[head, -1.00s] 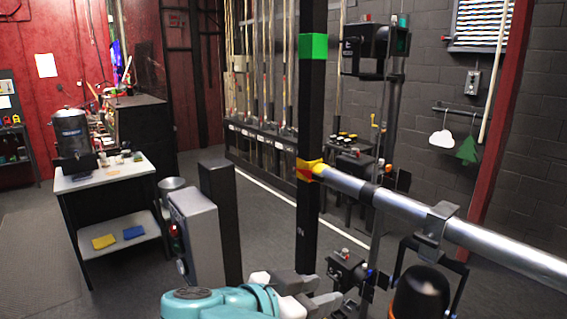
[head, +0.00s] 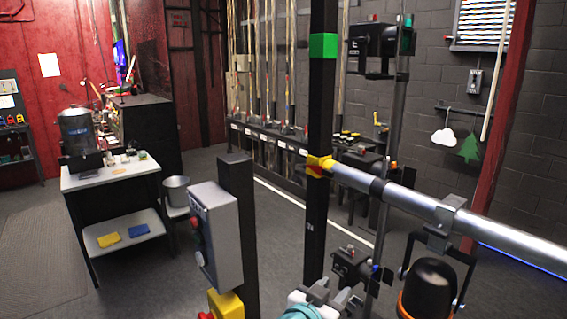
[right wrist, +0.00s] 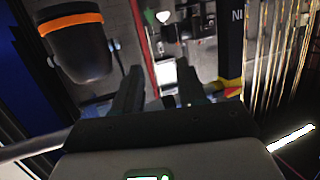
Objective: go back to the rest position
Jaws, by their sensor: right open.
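My right gripper (head: 331,292) is at the bottom of the head view, right of the cue box, with its two grey fingers apart and nothing between them. In the right wrist view its dark fingers (right wrist: 158,82) also stand apart and empty. The grey cue box (head: 217,237) is fixed to a short black post, with a red button (head: 195,223) on its left-hand face. Below it is a yellow box (head: 226,303) with a red button, cut by the bottom edge. The gripper is apart from both boxes. My left gripper is not in view.
A tall black post (head: 320,130) and a silver pipe (head: 440,212) with a hanging black lamp (head: 428,288) stand close to my right gripper. A white-topped table (head: 88,178) is at left. Open floor lies between the table and the cue box.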

